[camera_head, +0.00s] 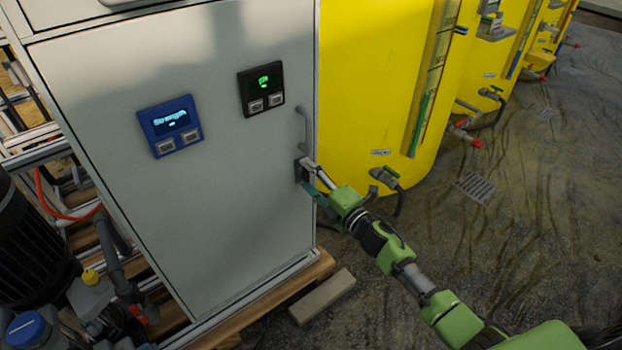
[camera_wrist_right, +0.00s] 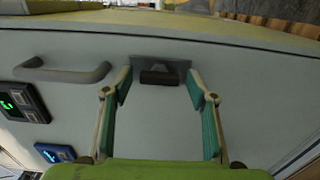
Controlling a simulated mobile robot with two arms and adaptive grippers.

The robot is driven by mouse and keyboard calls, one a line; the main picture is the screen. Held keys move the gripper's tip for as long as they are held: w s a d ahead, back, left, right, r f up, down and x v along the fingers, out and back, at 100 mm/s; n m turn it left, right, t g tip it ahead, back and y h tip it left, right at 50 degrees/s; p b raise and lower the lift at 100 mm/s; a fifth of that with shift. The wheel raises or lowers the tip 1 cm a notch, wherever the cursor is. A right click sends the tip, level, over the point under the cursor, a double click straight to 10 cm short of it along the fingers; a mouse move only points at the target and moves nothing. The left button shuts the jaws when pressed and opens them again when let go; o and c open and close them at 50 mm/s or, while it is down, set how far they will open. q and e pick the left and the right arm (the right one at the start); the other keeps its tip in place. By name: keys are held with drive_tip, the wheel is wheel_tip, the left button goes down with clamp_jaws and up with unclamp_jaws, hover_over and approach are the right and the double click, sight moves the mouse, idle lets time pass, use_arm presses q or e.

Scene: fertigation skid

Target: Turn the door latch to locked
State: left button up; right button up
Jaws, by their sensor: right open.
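The grey cabinet door (camera_head: 225,180) fills the left middle of the head view. Its latch (camera_wrist_right: 160,76), a dark knob on a small grey plate, sits near the door's edge below the handle. My right gripper (camera_head: 311,177) reaches the latch from the right and partly hides it in the head view. In the right wrist view the gripper (camera_wrist_right: 161,92) is open, with one finger on each side of the latch. I cannot tell whether the fingers touch it. My left gripper is not in view.
A curved door handle (camera_wrist_right: 63,71) is beside the latch. A blue display (camera_head: 171,125) and a black display (camera_head: 262,89) are on the door. Yellow tanks (camera_head: 375,75) stand to the right, with a small valve (camera_head: 386,176) close to my right arm. A loose block (camera_head: 322,296) lies on the floor.

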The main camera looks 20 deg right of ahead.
drive_tip(key=v, duration=1.2)
